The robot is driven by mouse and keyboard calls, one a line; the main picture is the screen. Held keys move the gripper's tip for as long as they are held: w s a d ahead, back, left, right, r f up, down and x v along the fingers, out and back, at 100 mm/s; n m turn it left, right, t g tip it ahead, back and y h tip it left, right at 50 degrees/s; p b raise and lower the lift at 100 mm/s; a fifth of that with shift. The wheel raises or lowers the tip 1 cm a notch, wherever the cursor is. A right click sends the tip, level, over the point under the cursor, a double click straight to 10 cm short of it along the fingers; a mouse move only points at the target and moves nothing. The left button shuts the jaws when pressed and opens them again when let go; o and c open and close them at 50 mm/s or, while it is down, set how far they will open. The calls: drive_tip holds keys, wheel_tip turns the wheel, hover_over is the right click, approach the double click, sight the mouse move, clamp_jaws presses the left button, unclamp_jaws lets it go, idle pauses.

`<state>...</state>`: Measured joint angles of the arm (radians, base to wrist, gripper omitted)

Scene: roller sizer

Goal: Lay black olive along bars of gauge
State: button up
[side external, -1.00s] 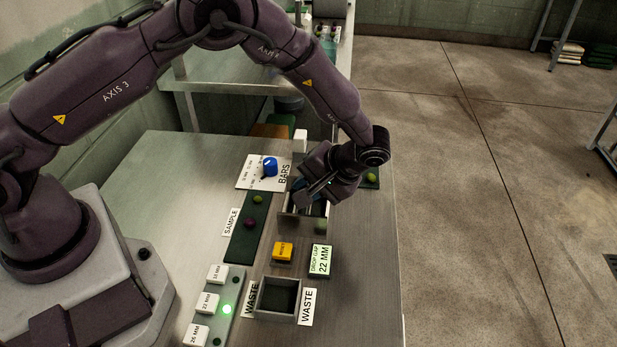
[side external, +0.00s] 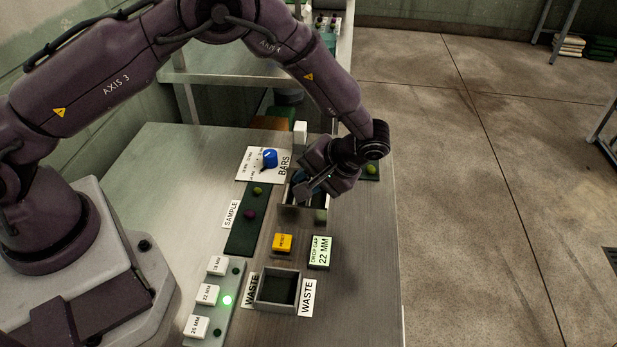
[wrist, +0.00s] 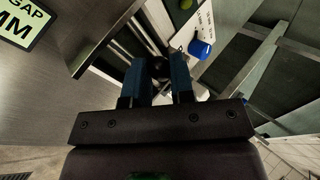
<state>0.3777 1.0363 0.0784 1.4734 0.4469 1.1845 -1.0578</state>
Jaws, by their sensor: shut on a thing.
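My gripper (side external: 305,195) is over the bars gauge (side external: 290,212), a metal-walled box beside the BARS label. In the wrist view, the two blue fingers (wrist: 160,82) are shut on the black olive (wrist: 159,68), a dark round shape between their tips. The gauge's rails (wrist: 122,42) show beyond and beside the fingers. The side view does not show the olive, as the gripper hides it. I cannot tell whether the olive touches the bars.
The dark green sample strip (side external: 240,238) holds a green olive (side external: 258,190) and a purple one (side external: 249,214). A yellow button (side external: 282,243), a 22 MM display (side external: 320,252) and the waste box (side external: 262,288) lie nearer.

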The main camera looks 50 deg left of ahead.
idle(0.3)
drive_tip(key=o, duration=1)
drive_tip(key=shift+d+f, duration=0.15)
drive_tip(key=shift+c, duration=0.2)
drive_tip(key=c, duration=0.3)
drive_tip(key=o, duration=0.4)
drive_tip(key=shift+r, duration=0.7)
drive_tip(key=shift+c, duration=0.2)
drive_tip(key=shift+r, duration=2.95)
